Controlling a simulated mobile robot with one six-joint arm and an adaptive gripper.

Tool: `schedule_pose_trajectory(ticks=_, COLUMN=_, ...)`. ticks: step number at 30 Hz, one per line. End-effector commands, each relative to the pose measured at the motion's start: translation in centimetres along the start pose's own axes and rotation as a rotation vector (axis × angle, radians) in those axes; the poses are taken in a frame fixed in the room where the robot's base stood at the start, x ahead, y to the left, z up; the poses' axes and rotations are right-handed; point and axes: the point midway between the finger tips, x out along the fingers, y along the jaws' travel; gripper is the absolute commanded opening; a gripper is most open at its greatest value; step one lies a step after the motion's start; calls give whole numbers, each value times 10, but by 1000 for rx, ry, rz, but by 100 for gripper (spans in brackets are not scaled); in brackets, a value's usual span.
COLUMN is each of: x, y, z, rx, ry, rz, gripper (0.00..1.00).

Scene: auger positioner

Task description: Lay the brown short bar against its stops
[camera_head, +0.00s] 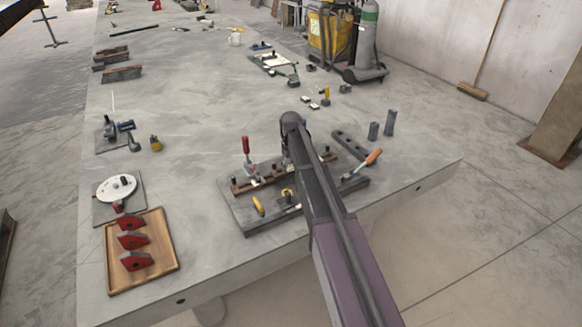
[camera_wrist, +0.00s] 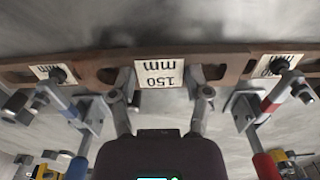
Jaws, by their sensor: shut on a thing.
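The brown bar (camera_wrist: 158,73) lies across the wrist view, its white "150 mm" label between my two fingers. My gripper (camera_wrist: 160,88) is shut on it. More brown bar with white labels continues to both sides; I cannot tell where one piece ends and another begins. In the head view, a brown bar (camera_head: 244,186) lies along the dark fixture plate (camera_head: 245,226), with its middle behind my arm. My gripper is mostly hidden there. The stops, and any contact with them, cannot be made out.
A wooden tray (camera_head: 170,262) with red blocks is left.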

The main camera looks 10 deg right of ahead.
Motion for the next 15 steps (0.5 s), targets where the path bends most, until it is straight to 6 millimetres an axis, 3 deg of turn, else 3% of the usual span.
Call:
schedule_pose_trajectory(ticks=10, x=8, y=0, z=0, rx=0, ry=0, rz=0, gripper=1)
schedule_pose_trajectory(ticks=11, x=7, y=0, z=0, rx=0, ry=0, rz=0, gripper=71)
schedule_pose_trajectory(ticks=13, x=7, y=0, z=0, rx=0, ry=0, rz=0, gripper=92)
schedule_pose_trajectory(ticks=15, x=7, y=0, z=0, rx=0, ry=0, rz=0, gripper=97)
